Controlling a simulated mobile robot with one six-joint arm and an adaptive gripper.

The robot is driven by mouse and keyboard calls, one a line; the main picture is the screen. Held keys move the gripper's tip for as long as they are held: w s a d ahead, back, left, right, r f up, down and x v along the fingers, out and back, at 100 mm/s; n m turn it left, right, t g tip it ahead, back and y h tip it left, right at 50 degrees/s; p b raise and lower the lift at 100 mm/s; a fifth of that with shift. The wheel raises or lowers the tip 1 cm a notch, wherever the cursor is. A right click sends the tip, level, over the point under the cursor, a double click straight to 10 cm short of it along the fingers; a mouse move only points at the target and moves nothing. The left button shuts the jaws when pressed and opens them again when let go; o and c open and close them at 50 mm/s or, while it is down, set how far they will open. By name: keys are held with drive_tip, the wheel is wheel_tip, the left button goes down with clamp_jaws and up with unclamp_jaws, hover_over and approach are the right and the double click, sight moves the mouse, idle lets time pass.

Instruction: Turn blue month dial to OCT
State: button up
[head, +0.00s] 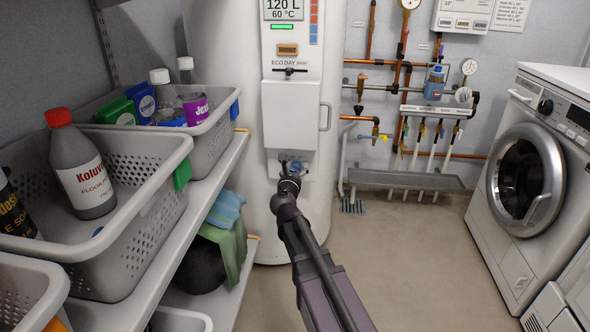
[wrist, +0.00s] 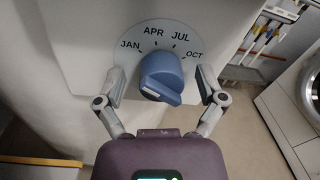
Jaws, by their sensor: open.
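The blue month dial (wrist: 163,76) is a round knob on a pale disc (wrist: 186,35) on the tank front. JAN, APR, JUL and OCT run in an arc around its top, with JAN at left and OCT at right. A raised grip bar crosses the knob, its near end low and tilted down to the right. I cannot tell which label it points to. My gripper (wrist: 160,82) is open, with one finger on each side of the knob. The right finger is close to it; contact is unclear. In the head view my gripper (head: 290,168) largely hides the dial.
The white tank (head: 232,90) has a panel door (head: 290,110) with a handle (head: 325,116) above the dial. Shelves with grey baskets (head: 150,230) stand at left. A washing machine (head: 525,180) stands at right, with pipes behind. The floor (head: 410,260) between is clear.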

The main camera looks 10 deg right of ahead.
drive_tip(key=c, duration=1.1)
drive_tip(key=shift+c, duration=0.2)
drive_tip(key=shift+m, duration=0.4)
drive_tip(key=m, duration=0.5)
drive_tip(key=shift+p, duration=0.3)
drive_tip(key=m, duration=0.5)
drive_tip(key=shift+d, duration=0.1)
drive_tip(key=m+y, duration=0.1)
drive_tip(key=m, duration=0.5)
drive_tip(key=shift+d, duration=0.1)
drive_tip(key=m, duration=0.6)
drive_tip(key=shift+y, duration=0.3)
